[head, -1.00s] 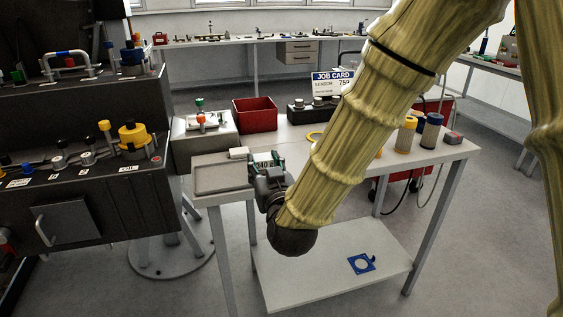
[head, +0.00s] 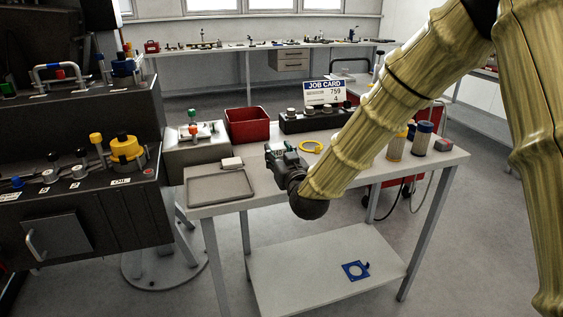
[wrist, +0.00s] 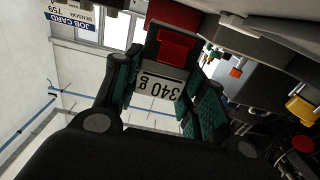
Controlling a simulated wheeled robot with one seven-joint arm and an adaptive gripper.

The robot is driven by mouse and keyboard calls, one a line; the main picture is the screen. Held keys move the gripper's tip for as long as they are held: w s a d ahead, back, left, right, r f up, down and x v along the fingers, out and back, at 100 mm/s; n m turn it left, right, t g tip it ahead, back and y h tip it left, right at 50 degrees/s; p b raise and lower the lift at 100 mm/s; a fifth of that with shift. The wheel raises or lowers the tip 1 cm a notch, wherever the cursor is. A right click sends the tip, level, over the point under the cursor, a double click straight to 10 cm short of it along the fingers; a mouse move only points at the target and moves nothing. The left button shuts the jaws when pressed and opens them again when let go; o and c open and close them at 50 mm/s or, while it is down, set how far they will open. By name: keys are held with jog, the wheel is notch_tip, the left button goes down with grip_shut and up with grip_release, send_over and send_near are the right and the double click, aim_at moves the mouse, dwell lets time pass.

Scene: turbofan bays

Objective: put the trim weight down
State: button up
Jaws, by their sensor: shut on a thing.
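The trim weight (wrist: 163,86) is a dark block with a red patch and a white "340 g" label, upside down in the wrist view. My gripper (head: 284,158) is shut on it, with green-padded fingers on both sides of it in the wrist view. In the head view my gripper is over the table (head: 320,172), right of the grey tray (head: 220,187). My gripper largely hides the weight there, and I cannot tell whether it touches the table top.
A small white block (head: 231,162) is at the tray's back edge. A red bin (head: 247,126), a dark rack with knobs (head: 302,122) and the job card (head: 324,92) stand behind. A yellow ring (head: 312,147) and yellow and blue cylinders (head: 396,145) are to the right. The tray is otherwise empty.

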jog(key=shift+w+d, duration=0.15)
jog(key=shift+w, duration=0.2)
jog(key=shift+w+d+f, duration=0.1)
jog(key=shift+w+f, duration=0.1)
jog(key=shift+f, duration=0.7)
jog(key=shift+w+d+f, duration=0.1)
jog(key=shift+w+f, duration=0.05)
jog(key=shift+f, duration=0.75)
jog(key=shift+f, duration=0.15)
jog(key=o, duration=1.2)
jog(key=shift+o, duration=0.2)
jog(key=shift+r+p, duration=0.2)
jog(key=shift+p, duration=0.15)
jog(key=b+v, duration=0.1)
jog(key=v, duration=1.1)
jog(key=shift+b, duration=0.4)
